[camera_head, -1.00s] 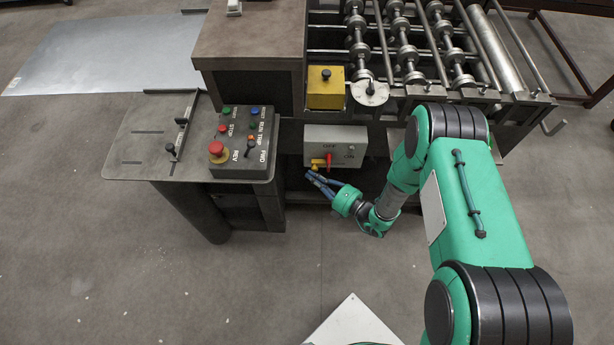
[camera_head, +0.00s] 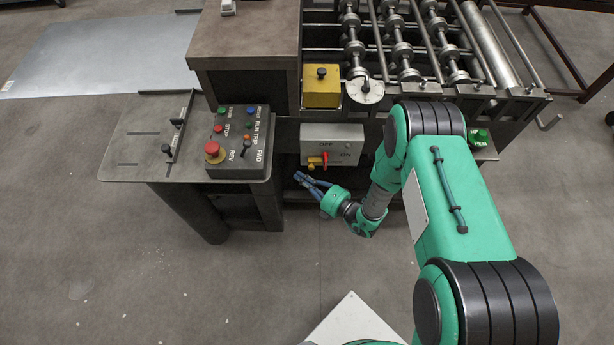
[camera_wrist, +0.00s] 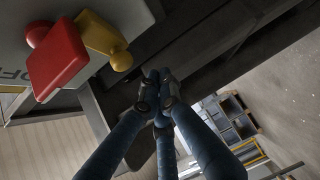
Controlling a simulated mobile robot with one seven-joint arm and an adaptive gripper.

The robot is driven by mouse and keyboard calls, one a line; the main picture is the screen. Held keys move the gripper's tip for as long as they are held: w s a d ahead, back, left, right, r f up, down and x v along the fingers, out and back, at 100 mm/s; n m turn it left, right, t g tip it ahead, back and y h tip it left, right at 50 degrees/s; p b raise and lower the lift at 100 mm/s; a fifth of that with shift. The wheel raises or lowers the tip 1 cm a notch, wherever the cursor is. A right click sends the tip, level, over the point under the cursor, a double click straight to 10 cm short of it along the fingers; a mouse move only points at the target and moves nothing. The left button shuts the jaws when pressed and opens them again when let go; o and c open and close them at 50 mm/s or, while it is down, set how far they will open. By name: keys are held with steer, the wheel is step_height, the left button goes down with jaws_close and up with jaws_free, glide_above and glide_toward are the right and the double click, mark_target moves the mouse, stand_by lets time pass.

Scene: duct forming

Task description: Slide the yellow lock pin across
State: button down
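The yellow lock pin (camera_head: 314,161) is a small round-knobbed piece on the front of a grey switch box (camera_head: 345,133), just left of a red handle (camera_head: 325,157). In the wrist view the pin (camera_wrist: 103,38) shows at upper left, beside the red handle (camera_wrist: 62,60). My gripper (camera_head: 299,176) is just below and left of the pin in the head view. In the wrist view its blue fingers (camera_wrist: 158,86) converge with their tips together and nothing between them. They appear apart from the pin.
A control panel (camera_head: 240,165) with a red mushroom button stands on the bench to the left. A yellow box (camera_head: 321,92) and rollers (camera_head: 400,52) are above the switch box. A dark recess lies below it. Open floor (camera_head: 290,265) is in front.

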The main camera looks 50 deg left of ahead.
steer(key=d+p, duration=0.2)
steer(key=d, duration=0.7)
steer(key=shift+w+d+r, duration=0.2)
steer(key=shift+d+r, duration=0.05)
steer(key=shift+r, duration=0.15)
steer(key=shift+r, duration=0.1)
stand_by(0.4)
